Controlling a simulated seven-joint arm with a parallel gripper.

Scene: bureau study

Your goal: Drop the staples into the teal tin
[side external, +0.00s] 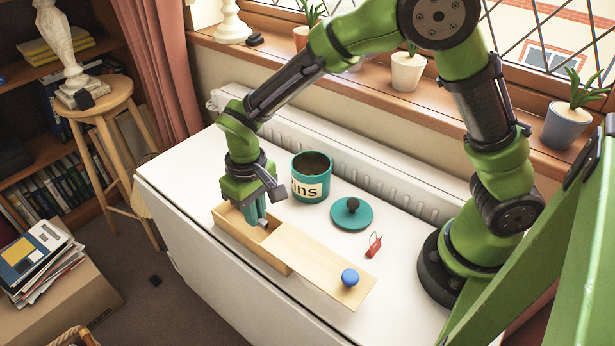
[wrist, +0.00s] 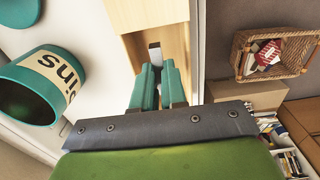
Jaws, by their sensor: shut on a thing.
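The teal tin (side external: 311,184) stands upright and open on the white table, with part of a label reading "ins". It also shows at the left of the wrist view (wrist: 32,92). A pale wooden box (side external: 281,265) lies in front of it, its lid (side external: 325,277) with a blue knob slid to the right, leaving the left part open. My gripper (side external: 261,222) points down into that open part, its teal fingers shut on the staples (wrist: 155,52).
The tin's teal lid (side external: 351,214) with a dark knob lies flat right of the tin. A red clip (side external: 374,245) lies near it. A radiator (side external: 350,160) runs behind the table. The table (side external: 200,200) is clear left of the box.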

